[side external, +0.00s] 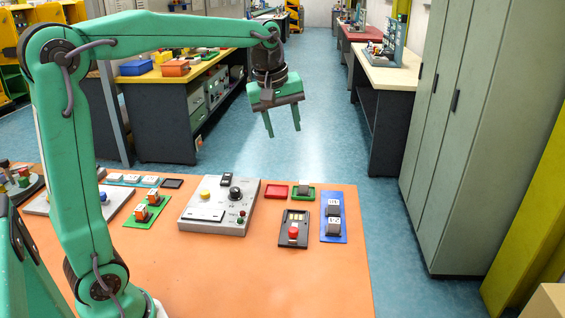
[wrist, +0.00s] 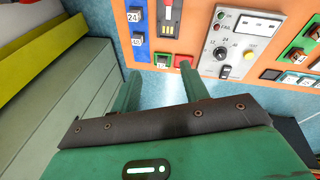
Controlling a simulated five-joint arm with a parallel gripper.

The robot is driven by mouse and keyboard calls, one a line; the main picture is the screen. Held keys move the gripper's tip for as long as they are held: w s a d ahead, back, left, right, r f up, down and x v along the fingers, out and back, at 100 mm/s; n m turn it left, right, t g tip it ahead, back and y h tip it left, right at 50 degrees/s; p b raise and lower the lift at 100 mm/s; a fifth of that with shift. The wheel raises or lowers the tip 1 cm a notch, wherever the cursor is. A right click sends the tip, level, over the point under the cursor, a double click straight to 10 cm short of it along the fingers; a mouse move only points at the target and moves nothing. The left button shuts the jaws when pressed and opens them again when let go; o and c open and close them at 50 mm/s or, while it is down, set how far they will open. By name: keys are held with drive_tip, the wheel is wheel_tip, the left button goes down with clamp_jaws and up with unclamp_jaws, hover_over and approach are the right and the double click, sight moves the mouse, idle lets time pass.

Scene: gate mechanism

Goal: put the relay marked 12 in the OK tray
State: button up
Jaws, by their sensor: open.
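My gripper (side external: 282,132) is open and empty, high above the far edge of the bench; its two fingers also show in the wrist view (wrist: 159,75). A blue plate (side external: 342,238) at the right holds two grey relays, a near one (side external: 333,227) and a far one (side external: 333,208). In the wrist view the near relay (wrist: 134,15) seems marked 24; the far one's mark (wrist: 138,41) is unclear. A green tray (side external: 312,196) holds a grey relay (side external: 303,189). A red tray (side external: 276,191) beside it looks empty. I cannot read 12 or OK for certain.
A grey control panel (side external: 218,209) with knobs stands mid-bench. A dark box with a red button (side external: 293,231) lies before the trays. A green plate with orange relays (side external: 148,211) and a small dark tray (side external: 172,183) are farther left. The front right bench is clear.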

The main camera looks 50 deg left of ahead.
drive_tip(key=s+d+f+m+t, duration=0.1)
drive_tip(key=s+d+f+m, duration=0.1)
drive_tip(key=s+m, duration=0.4)
drive_tip(key=s+d+f+m+t, duration=0.1)
drive_tip(key=s+d+f+m, duration=0.2)
drive_tip(key=s, duration=1.2)
wheel_tip(320, 180, down, 2)
drive_tip(key=m, duration=0.3)
drive_tip(key=shift+d, duration=0.2)
